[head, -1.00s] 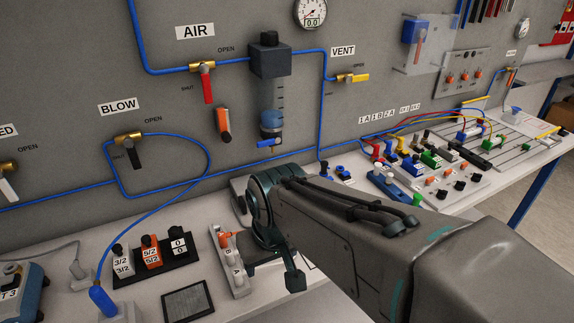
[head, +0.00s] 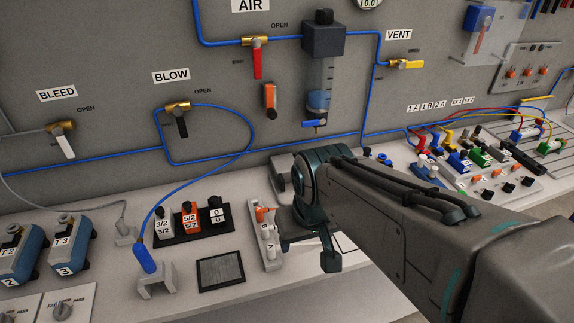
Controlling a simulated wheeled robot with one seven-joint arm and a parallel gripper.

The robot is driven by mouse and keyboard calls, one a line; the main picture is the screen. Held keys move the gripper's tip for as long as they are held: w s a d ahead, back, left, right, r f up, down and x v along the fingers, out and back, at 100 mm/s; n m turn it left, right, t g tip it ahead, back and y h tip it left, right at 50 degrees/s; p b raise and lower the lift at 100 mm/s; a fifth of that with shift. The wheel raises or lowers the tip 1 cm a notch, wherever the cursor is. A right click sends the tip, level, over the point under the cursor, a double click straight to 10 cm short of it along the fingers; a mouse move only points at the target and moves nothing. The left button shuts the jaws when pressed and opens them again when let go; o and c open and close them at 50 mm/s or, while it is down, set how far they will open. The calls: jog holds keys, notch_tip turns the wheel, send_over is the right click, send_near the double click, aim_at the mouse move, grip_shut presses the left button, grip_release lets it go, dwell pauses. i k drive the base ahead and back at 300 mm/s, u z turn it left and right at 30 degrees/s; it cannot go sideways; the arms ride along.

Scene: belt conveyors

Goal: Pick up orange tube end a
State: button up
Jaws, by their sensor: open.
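A grey holder (head: 270,254) with labels A and B stands on the bench, left of my gripper. An orange piece (head: 263,214) sits at its far end. I cannot tell whether this is orange tube end a, and no other orange tube end is clear. My gripper (head: 308,252) is open over the bench, just right of the holder and apart from the orange piece. One dark finger shows clearly, and my wrist partly hides the rest. I see nothing between the fingers.
A black block of labelled valves (head: 186,237) and a dark mesh pad (head: 221,271) lie left of the holder. A blue tube end stands in a white stand (head: 157,286). Blue and white units (head: 68,246) stand farther left. A fittings board (head: 500,180) is at right.

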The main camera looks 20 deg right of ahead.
aim_at(259, 210)
jog(key=k, duration=1.05)
jog(key=z, duration=0.85)
jog(key=i, duration=1.25)
jog(key=u, duration=0.85)
